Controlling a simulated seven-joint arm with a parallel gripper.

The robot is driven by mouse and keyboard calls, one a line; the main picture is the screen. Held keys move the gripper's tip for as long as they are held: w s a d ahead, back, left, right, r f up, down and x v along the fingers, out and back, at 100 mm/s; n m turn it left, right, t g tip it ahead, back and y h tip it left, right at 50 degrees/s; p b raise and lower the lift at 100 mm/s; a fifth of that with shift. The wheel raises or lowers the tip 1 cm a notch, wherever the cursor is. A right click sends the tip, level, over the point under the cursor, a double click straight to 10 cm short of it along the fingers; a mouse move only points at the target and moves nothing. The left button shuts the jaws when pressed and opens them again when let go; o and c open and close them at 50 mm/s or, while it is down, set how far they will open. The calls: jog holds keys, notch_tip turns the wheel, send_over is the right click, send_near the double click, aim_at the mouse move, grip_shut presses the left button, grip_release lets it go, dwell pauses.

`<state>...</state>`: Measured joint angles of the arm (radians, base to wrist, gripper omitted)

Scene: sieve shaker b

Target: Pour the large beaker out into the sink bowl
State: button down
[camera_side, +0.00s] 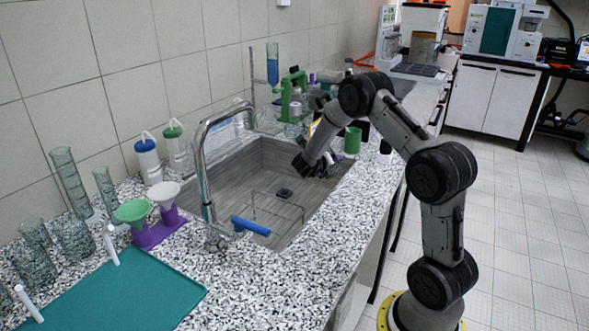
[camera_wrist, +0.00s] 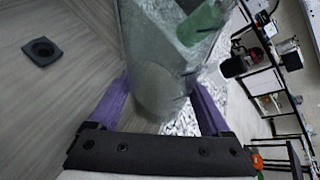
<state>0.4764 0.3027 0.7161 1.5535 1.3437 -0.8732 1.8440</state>
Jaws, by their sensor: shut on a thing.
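The large beaker (camera_wrist: 158,45) is clear glass and fills the upper middle of the wrist view, between the two purple fingers of my gripper (camera_wrist: 162,92). My gripper is shut on it. Its contents and exact tilt cannot be told. In the side view my gripper (camera_side: 317,165) is over the far right part of the grey sink bowl (camera_side: 235,175); the beaker cannot be made out there. The sink bowl also shows in the wrist view (camera_wrist: 50,110), with its dark drain (camera_wrist: 42,51) to the left of the beaker.
A green cup (camera_side: 352,141) stands on the counter just right of my gripper. Glassware and purple-based funnels (camera_side: 155,230) crowd the left counter.

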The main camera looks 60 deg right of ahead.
jog(key=shift+n+g, duration=0.6)
jog(key=shift+s+n, duration=0.15)
jog(key=shift+n, duration=0.15)
jog(key=shift+s+n+g+h, duration=0.15)
jog(key=shift+n+g+h, duration=0.15)
jog(key=shift+n+g, duration=0.1)
jog(key=shift+s+r+n+g, duration=0.15)
jog(key=shift+r+n+g, duration=0.35)
jog(key=shift+r, duration=0.2)
dwell(0.3)
jog(key=shift+n+g+h, duration=0.3)
jog(key=shift+n+g, duration=0.1)
jog(key=shift+n, duration=0.1)
dwell(0.6)
jog(key=shift+w+f+n+g, duration=0.4)
jog(key=shift+w+f+n, duration=0.2)
jog(key=shift+w+f, duration=0.05)
dwell(0.6)
jog(key=shift+w+a+r+n+g+h+b, duration=0.15)
jog(key=shift+w+r+n+g+h, duration=0.15)
jog(key=shift+r+n, duration=0.35)
jog(key=shift+w+d+r+n+g+h+b, duration=0.1)
jog(key=shift+w+r+n+g+h+b, duration=0.1)
jog(key=shift+r+n+g+h, duration=0.35)
dwell(1.7)
